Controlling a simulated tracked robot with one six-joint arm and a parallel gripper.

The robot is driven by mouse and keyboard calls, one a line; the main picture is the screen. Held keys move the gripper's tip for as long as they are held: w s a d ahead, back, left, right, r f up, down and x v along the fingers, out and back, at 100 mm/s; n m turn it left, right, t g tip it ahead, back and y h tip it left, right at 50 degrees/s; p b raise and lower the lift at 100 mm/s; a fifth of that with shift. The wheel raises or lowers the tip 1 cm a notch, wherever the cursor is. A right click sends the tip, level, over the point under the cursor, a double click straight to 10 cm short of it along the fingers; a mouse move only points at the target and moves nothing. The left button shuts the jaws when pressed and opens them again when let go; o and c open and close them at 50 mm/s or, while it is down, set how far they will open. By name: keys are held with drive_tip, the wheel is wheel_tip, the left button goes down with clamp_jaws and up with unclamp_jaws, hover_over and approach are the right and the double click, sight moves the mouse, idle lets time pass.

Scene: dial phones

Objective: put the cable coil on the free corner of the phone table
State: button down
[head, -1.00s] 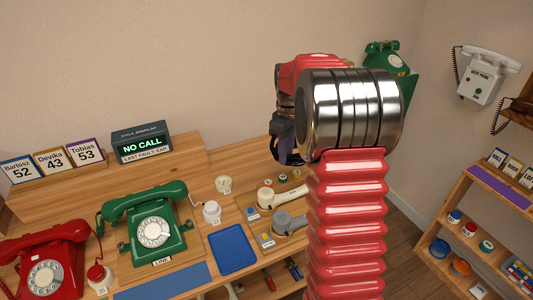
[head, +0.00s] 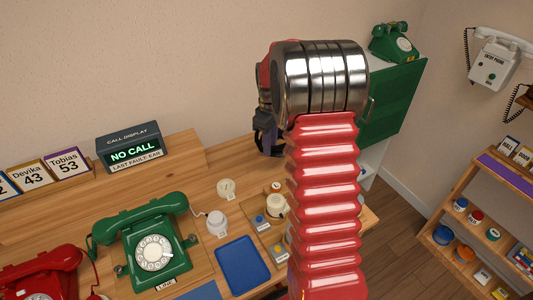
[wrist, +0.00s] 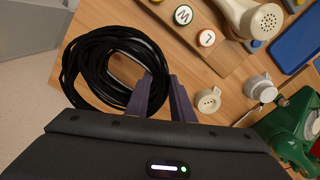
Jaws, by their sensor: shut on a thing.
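The black cable coil (wrist: 75,72) is at the upper left of the wrist view. My gripper (wrist: 160,92) has its purple fingers at the coil's right side, shut on its strands. Wood of the phone table shows through the ring, and the coil overlaps the table's edge; I cannot tell whether it touches the wood. In the head view my gripper (head: 268,142) is over the back right part of the phone table (head: 232,155). My red arm hides that corner, and I cannot make out the coil there.
A green phone (head: 152,240), a blue tray (head: 243,265) and a call display (head: 130,147) stand on the table. A green cabinet (head: 395,105) stands behind; a shelf (head: 470,215) is at right.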

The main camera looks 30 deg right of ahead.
drive_tip(key=shift+f, duration=0.1)
hover_over(270, 174)
drive_tip(key=shift+f, duration=3)
drive_tip(key=shift+f, duration=0.1)
drive_tip(key=shift+f, duration=1.8)
drive_tip(key=c, duration=1.5)
unclamp_jaws()
drive_tip(key=shift+c, duration=0.2)
